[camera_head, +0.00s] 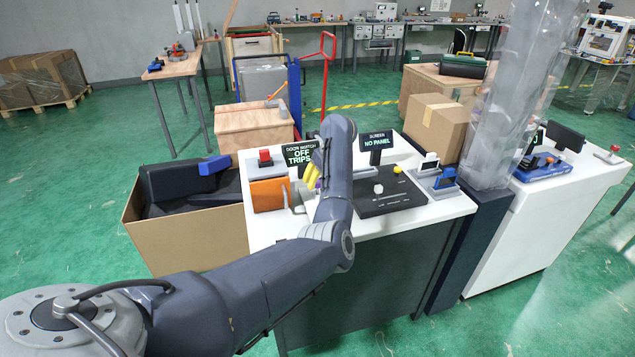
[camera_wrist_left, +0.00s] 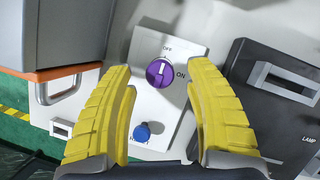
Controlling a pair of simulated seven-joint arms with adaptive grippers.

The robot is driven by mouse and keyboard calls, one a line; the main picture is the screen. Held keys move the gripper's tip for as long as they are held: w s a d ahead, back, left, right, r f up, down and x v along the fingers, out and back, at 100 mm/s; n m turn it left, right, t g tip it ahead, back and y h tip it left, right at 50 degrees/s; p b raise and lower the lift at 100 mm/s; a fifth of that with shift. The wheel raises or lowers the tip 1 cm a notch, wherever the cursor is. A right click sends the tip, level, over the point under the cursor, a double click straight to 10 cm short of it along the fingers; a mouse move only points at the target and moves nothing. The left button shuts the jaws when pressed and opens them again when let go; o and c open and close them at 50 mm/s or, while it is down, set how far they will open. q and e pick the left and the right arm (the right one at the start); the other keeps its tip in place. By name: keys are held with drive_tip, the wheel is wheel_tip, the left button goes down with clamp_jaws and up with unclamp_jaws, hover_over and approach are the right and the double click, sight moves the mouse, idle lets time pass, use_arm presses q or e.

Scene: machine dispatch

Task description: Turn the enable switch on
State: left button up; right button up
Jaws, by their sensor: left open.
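The enable switch (camera_wrist_left: 160,73) is a round purple knob on a white plate with OFF and ON labels, in the left wrist view. Its white mark stands about upright in that view, toward the OFF label. My left gripper (camera_wrist_left: 163,85) is open. Its yellow fingers are to either side of the knob, with gaps between; contact is not seen. In the head view my left gripper (camera_head: 312,176) is over the white bench (camera_head: 268,226), and my arm hides the switch. My right gripper is not in view.
A blue knob or button (camera_wrist_left: 142,131) sits below the switch. An orange box with a handle (camera_head: 268,194) is left of the gripper, a red button (camera_head: 265,156) behind it. A dark panel (camera_head: 385,195) lies to the right. A sign (camera_head: 301,154) reads DOOR WATCH OFF TRIPS.

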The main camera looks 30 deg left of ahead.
use_arm(q)
drive_tip(key=shift+x, duration=0.95)
drive_tip(key=shift+c, duration=0.3)
clamp_jaws()
